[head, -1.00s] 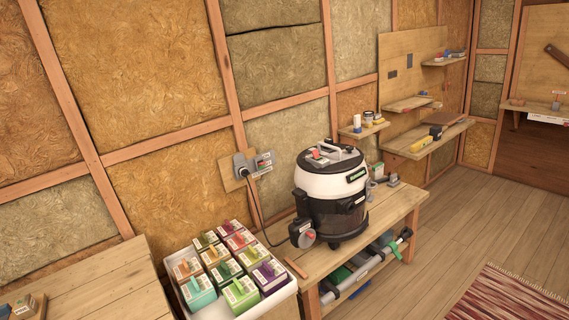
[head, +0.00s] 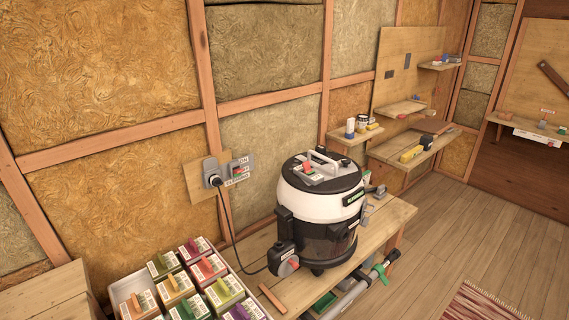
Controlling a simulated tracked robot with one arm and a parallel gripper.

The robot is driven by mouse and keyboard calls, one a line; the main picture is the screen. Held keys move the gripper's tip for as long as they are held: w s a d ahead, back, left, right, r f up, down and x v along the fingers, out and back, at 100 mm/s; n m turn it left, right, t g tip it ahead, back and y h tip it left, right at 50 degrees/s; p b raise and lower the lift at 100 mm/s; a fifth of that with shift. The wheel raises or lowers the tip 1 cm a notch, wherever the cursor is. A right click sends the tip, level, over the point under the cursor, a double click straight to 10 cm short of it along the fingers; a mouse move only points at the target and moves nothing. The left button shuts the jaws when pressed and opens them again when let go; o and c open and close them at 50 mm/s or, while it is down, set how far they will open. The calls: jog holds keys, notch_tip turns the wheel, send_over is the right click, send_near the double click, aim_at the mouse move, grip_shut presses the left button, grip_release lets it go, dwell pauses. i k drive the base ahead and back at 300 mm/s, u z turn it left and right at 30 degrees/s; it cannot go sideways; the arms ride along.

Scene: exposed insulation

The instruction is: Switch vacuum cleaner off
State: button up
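The vacuum cleaner (head: 322,208) stands upright on a wooden bench (head: 392,222). It has a white body band, a dark lower drum and a black top with a grey handle. A red switch (head: 307,167) sits on its top beside the handle. A dark cord runs from its lower left side up to a plug in the wall socket (head: 213,175). A labelled panel with a red part (head: 239,170) is beside the plug; its small lettering is hard to read. My gripper is not in view.
A white tray of labelled boxes (head: 127,287) stands at the lower left, near a wooden table (head: 50,296). Shelves with small items (head: 418,150) line the wall behind. Tubes and tools lie under the bench.

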aim_at(307, 166)
jog(key=z, duration=0.15)
jog(key=k, duration=0.9)
jog(key=u, duration=0.1)
jog(key=i, duration=1.25)
jog(key=z, duration=0.55)
jog(key=i, duration=1.2)
jog(key=u, duration=0.3)
